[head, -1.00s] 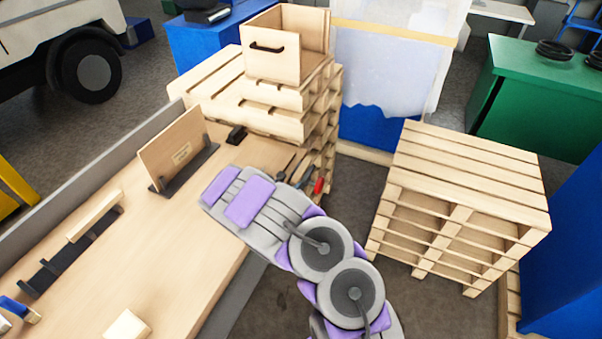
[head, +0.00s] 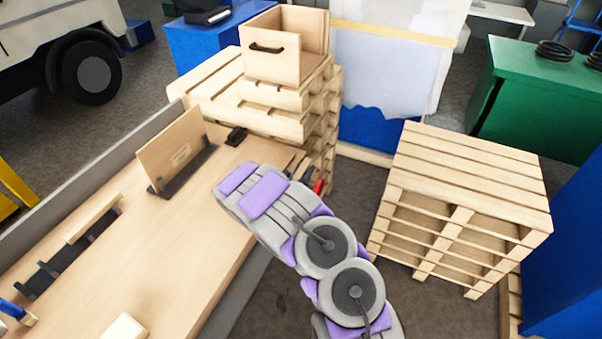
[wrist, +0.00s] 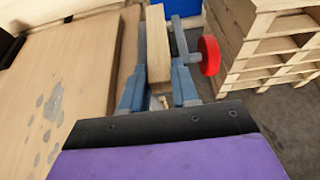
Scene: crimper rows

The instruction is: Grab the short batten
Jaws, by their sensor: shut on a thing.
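The short batten (wrist: 157,45) is a pale wooden bar in the wrist view, pointing away from the camera. My gripper (wrist: 158,80) has blue-grey fingers on both sides of it and is shut on it. The batten is beside the edge of the wooden bench top. In the head view my arm hides the gripper and the batten, above the bench's right edge.
A red-handled tool (wrist: 208,55) is just right of the batten. The wooden bench (head: 150,245) bears an upright board (head: 172,150) in a dark stand and a pale block (head: 125,328). Stacked pallets with a drawer box (head: 272,58) stand behind; another pallet stack (head: 465,170) is right.

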